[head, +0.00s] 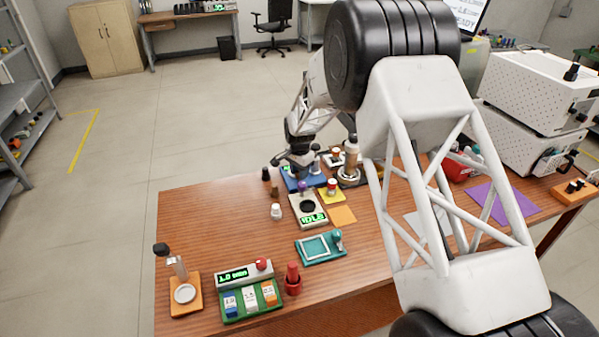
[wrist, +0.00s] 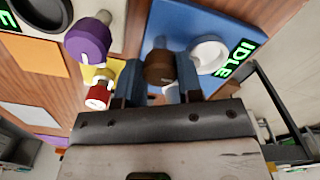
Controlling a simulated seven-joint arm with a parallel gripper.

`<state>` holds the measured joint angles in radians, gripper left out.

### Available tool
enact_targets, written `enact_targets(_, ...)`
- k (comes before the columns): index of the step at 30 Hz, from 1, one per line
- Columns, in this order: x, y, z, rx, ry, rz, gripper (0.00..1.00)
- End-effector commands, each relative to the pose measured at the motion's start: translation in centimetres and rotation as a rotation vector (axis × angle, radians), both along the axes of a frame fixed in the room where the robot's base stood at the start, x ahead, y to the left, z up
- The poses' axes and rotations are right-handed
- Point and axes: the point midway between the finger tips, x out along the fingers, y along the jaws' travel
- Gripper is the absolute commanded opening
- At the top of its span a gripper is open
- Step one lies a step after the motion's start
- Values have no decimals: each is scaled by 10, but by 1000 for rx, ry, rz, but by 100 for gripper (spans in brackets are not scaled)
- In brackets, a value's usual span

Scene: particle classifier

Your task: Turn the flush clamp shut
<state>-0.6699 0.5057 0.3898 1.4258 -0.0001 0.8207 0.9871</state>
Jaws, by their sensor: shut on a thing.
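The blue station (wrist: 210,22) lies under my gripper in the wrist view, with a white round port (wrist: 209,54) and a green IDLE display (wrist: 236,57). A brown round knob (wrist: 159,67) on this station sits between the two dark fingers of my gripper (wrist: 160,80). The fingers are shut on it. No label shows, so I cannot tell for certain that this knob is the flush clamp. In the head view my gripper (head: 299,163) is down over the blue station (head: 291,183) at the table's far side, and my wrist hides the knob.
A beige device (head: 309,222) with a purple knob (wrist: 90,40) stands beside the blue station. A red-and-white jar (wrist: 99,94) stands close to one finger. A teal frame (head: 320,247) and a green rack (head: 250,312) are nearer.

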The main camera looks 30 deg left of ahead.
Motion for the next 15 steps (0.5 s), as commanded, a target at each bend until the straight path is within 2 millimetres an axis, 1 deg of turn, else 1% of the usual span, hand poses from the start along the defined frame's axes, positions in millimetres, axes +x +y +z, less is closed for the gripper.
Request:
enact_targets(13, 0, 0, 1, 0, 0, -11, 10)
enact_targets(14, 0, 0, 1, 0, 0, -11, 38)
enact_targets(15, 0, 0, 1, 0, 0, -11, 44)
